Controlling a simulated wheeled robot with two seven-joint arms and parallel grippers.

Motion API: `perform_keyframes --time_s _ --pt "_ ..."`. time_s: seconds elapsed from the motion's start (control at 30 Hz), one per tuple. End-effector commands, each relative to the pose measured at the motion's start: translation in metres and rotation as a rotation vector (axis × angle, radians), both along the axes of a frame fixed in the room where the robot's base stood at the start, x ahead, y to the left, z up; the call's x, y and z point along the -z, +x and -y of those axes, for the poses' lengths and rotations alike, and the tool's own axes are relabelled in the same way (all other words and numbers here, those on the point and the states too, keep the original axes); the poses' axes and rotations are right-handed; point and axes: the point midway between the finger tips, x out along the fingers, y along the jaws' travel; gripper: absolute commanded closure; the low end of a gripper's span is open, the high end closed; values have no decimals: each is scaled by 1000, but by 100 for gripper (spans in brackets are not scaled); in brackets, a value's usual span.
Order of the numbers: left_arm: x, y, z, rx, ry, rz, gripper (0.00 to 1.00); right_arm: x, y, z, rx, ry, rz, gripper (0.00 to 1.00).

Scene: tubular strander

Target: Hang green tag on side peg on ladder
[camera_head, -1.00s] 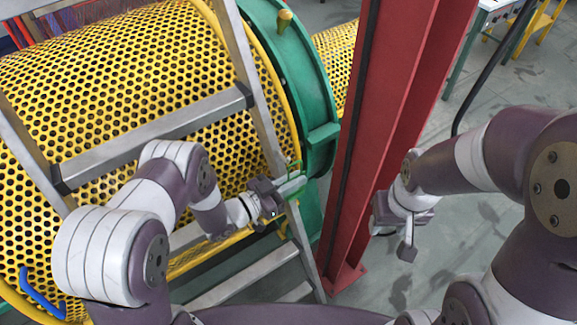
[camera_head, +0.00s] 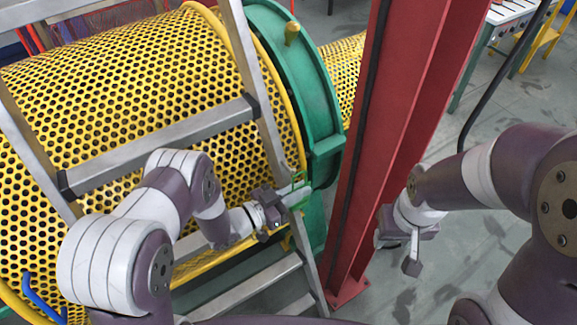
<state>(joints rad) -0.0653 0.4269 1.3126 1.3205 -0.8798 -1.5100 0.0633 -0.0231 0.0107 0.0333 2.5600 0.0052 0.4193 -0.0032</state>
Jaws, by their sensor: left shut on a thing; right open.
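The green tag (camera_head: 299,180) is a small thin green piece at the right rail of the grey ladder (camera_head: 262,105). My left gripper (camera_head: 284,200) is shut on the tag, right beside that rail. A light grey bar, which may be the side peg, shows by the fingertips; I cannot tell whether the tag is around it or only beside it. My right gripper (camera_head: 412,255) is open and empty, to the right of the red column and well away from the ladder.
A yellow perforated guard drum (camera_head: 120,85) with a green end ring (camera_head: 310,90) stands behind the ladder. A red steel column (camera_head: 370,150) rises between my two grippers. A white-topped table (camera_head: 512,15) and a yellow stool (camera_head: 545,40) are at the top right.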

Motion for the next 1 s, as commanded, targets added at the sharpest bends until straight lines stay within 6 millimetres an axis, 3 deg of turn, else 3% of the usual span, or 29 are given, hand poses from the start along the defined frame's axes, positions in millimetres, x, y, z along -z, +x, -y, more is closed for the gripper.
perform_keyframes --time_s 0.7,1.0 --pt "6 32 -23 -1 1 1 100 20 0 0 0 0 0 53" --pt "5 37 -27 -3 2 1 100 21 0 0 0 0 0 53"
